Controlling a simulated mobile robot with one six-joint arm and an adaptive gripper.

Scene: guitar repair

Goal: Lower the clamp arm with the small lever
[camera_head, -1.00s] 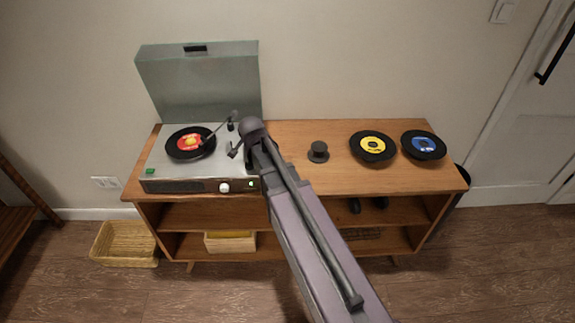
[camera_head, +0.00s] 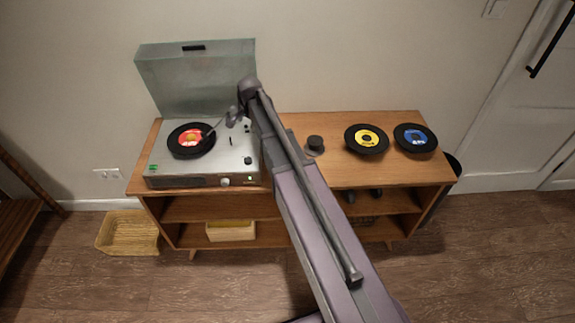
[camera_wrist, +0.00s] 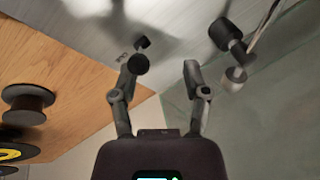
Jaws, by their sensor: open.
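The record player (camera_head: 165,165) stands on the left of the wooden cabinet with its lid up. A black record with a red label (camera_head: 190,140) lies on it. The thin tonearm (camera_head: 214,129) reaches from the back right of the deck toward the record; its rod (camera_wrist: 262,22) and dark pivot parts show upper right in the wrist view. A small dark knob or lever (camera_wrist: 142,43) stands on the deck just beyond my left fingertip; I cannot tell whether they touch. My gripper (camera_wrist: 165,67) is open and empty, above the deck's right rear, beside the tonearm base.
The raised lid (camera_head: 195,78) stands behind the deck. A small black spool-like piece (camera_head: 315,144), a yellow-label record (camera_head: 367,139) and a blue-label record (camera_head: 416,138) lie on the cabinet top (camera_head: 345,178) to the right. A wicker basket (camera_head: 128,236) is on the floor.

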